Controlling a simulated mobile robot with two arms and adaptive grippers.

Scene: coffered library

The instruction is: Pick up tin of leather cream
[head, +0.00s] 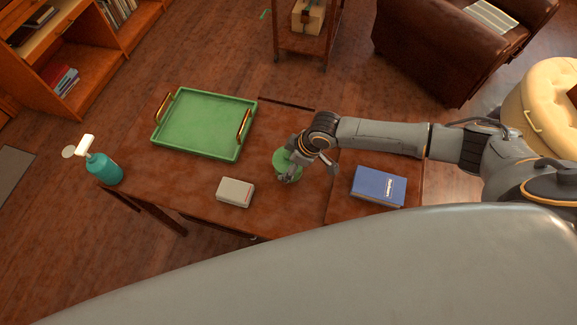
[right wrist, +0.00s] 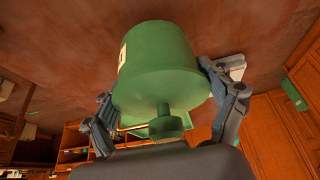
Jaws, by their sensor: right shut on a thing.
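The tin of leather cream (head: 283,160) is a green round container on the brown wooden table, right of the green tray. My right gripper (head: 296,170) reaches it from the right and is shut on it. In the right wrist view the tin (right wrist: 158,65) fills the middle, with a pale label at its left side and a narrower green knob-like part at the near end. One finger of the right gripper (right wrist: 166,112) lies on each side of it. I cannot tell whether the tin is clear of the table. My left gripper is not in view.
The table (head: 205,208) also bears a green tray (head: 197,152) with gold handles, a pale box (head: 235,192), a blue book (head: 379,187) and a teal spray bottle (head: 104,168) at the left end. A brown leather armchair (head: 430,50) stands behind.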

